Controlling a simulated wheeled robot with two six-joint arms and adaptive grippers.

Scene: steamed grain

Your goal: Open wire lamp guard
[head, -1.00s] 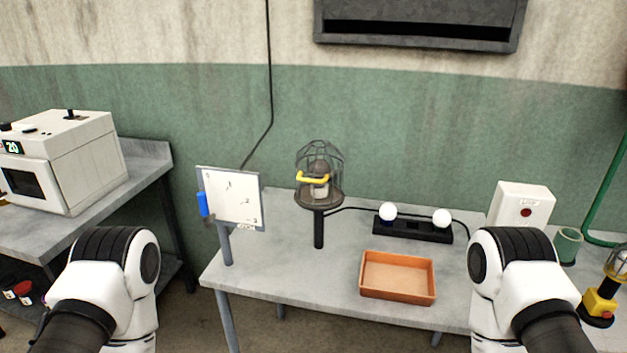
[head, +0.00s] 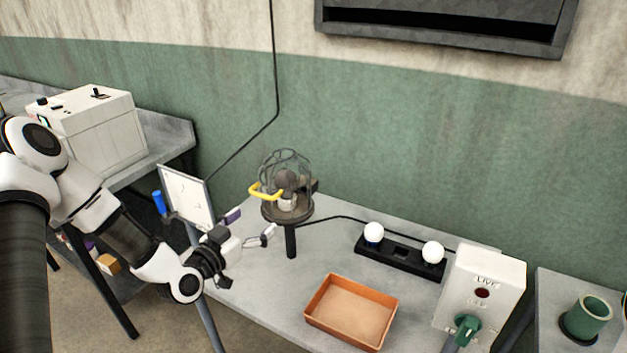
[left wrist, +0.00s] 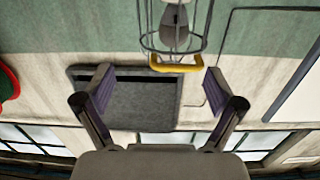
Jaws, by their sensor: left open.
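The wire lamp guard (head: 288,170) is a dark cage over a lamp on a round stand (head: 290,212), and it looks closed. Its yellow handle (head: 264,192) sticks out on the left side. In the left wrist view the handle (left wrist: 176,66) hangs at the cage's (left wrist: 176,42) edge, just beyond and between the fingertips. My left gripper (head: 252,226) is open and empty, to the left of the stand and a little below the handle. It also shows in the left wrist view (left wrist: 161,90), fingers spread. My right gripper is not in view.
An orange tray (head: 350,310) lies at the table's front. A black holder (head: 400,258) with two white bulbs stands behind it. A white switch box (head: 482,290) is at right. A whiteboard (head: 186,195) stands close beside my left gripper.

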